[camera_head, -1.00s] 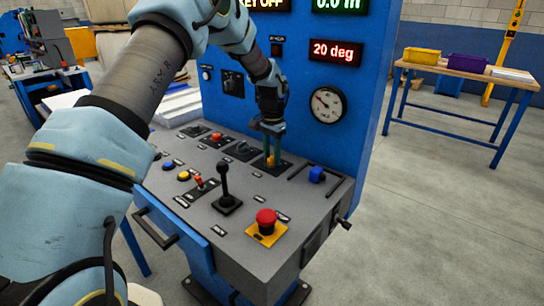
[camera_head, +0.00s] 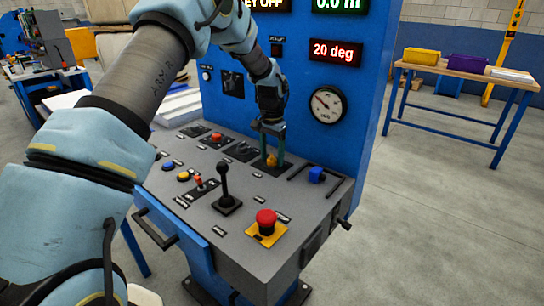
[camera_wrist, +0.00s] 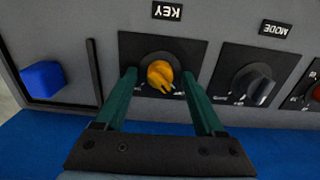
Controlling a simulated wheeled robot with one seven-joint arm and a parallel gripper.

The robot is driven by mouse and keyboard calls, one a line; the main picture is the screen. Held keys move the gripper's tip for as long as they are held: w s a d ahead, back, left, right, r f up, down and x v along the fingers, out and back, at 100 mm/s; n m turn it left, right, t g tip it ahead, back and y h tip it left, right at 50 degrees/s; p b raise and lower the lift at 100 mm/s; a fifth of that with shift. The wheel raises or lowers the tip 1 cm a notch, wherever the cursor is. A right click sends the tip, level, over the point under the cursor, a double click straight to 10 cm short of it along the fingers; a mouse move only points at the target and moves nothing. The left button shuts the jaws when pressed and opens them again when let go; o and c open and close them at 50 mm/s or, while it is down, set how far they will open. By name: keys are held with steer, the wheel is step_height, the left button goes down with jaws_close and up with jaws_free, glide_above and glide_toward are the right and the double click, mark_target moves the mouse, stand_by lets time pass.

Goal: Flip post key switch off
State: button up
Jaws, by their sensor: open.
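The yellow key switch (camera_wrist: 160,74) sits on a black plate under an upside-down "KEY" label (camera_wrist: 168,11) in the wrist view. It also shows in the head view (camera_head: 271,160), at the back of the sloped grey panel. My gripper (camera_wrist: 163,86) is open. Its two green fingers stand to the left and right of the yellow knob, with visible gaps on both sides in the wrist view. In the head view my gripper (camera_head: 272,148) points down at the knob.
A mode knob (camera_wrist: 251,84) sits beside the key plate. A blue slider knob (camera_head: 316,174) is on the other side. A black lever (camera_head: 225,187) and a red emergency button (camera_head: 266,221) stand nearer the front. The blue upright panel (camera_head: 365,90) rises close behind my gripper.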

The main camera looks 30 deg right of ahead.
mark_target(272, 155)
step_height(272, 155, up, 11)
steer(key=b, duration=0.1)
steer(key=shift+f+b, duration=0.15)
steer(key=shift+b, duration=0.15)
steer(key=s+a+r+n+p, duration=0.1)
steer(key=a+n, duration=0.2)
steer(key=a, duration=1)
steer(key=s+a+r+n+p, duration=0.1)
steer(key=s+a+r+n, duration=0.15)
steer(key=a, duration=1.05)
steer(key=s+a+f+n+t, duration=0.1)
steer(key=s+a+n, duration=0.5)
steer(key=s+a, duration=0.6)
steer(key=shift+a+f+t+p, duration=0.35)
steer(key=shift+a+f, duration=0.35)
steer(key=shift+a, duration=0.55)
